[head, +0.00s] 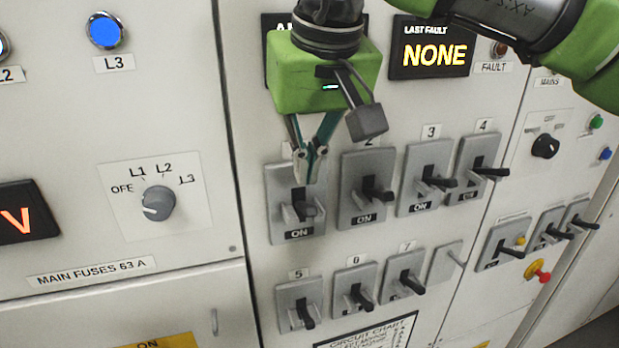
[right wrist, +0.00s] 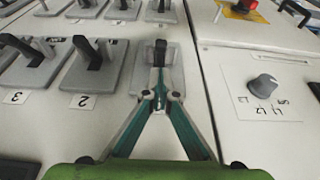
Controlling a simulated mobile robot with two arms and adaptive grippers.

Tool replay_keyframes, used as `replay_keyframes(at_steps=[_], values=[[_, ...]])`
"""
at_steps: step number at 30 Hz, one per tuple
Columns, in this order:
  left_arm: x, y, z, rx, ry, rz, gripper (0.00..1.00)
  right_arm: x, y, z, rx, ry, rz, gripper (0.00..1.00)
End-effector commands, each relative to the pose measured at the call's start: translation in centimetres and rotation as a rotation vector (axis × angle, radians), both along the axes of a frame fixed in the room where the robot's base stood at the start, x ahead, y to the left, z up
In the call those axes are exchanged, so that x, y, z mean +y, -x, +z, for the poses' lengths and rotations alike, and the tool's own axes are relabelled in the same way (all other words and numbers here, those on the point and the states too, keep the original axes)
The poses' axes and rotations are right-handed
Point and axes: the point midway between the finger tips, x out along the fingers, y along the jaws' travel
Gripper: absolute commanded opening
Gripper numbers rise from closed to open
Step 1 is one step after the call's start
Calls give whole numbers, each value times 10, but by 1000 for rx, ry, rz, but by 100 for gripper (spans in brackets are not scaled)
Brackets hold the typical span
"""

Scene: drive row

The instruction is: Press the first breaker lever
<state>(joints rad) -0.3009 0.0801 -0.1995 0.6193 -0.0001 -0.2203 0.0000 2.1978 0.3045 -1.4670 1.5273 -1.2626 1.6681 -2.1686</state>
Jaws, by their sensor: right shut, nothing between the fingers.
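The first breaker (head: 280,212) is a grey plate at the left end of the upper row, with "ON" showing at its bottom. Its dark lever (head: 307,210) points down and out. The number above it is mostly hidden by my right gripper (head: 314,165). That gripper is shut and empty, its fingertips pointing down over the upper part of this breaker. In the right wrist view the shut tips (right wrist: 161,97) are in line with the dark lever (right wrist: 160,53); I cannot tell whether they touch it. My left gripper is not in view.
Breaker 2 (head: 352,210) stands close on the right, then breakers 3 (head: 415,205) and 4 (head: 470,190). Breakers 5 (head: 290,310), 6 and 7 are below. A rotary knob (head: 158,203) is on the left panel. The "NONE" display (head: 434,50) is upper right.

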Motion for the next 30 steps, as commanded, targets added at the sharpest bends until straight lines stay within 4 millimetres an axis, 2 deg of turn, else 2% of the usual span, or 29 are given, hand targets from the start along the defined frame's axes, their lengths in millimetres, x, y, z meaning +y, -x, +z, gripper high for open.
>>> replay_keyframes(at_steps=[9,23,30], values=[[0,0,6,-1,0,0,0,-4,10,-21,0,-1,-1,0],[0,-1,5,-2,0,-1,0,-3,11,-24,-2,-2,-1,0],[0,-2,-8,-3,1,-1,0,-4,8,-29,-40,-15,-1,0]])
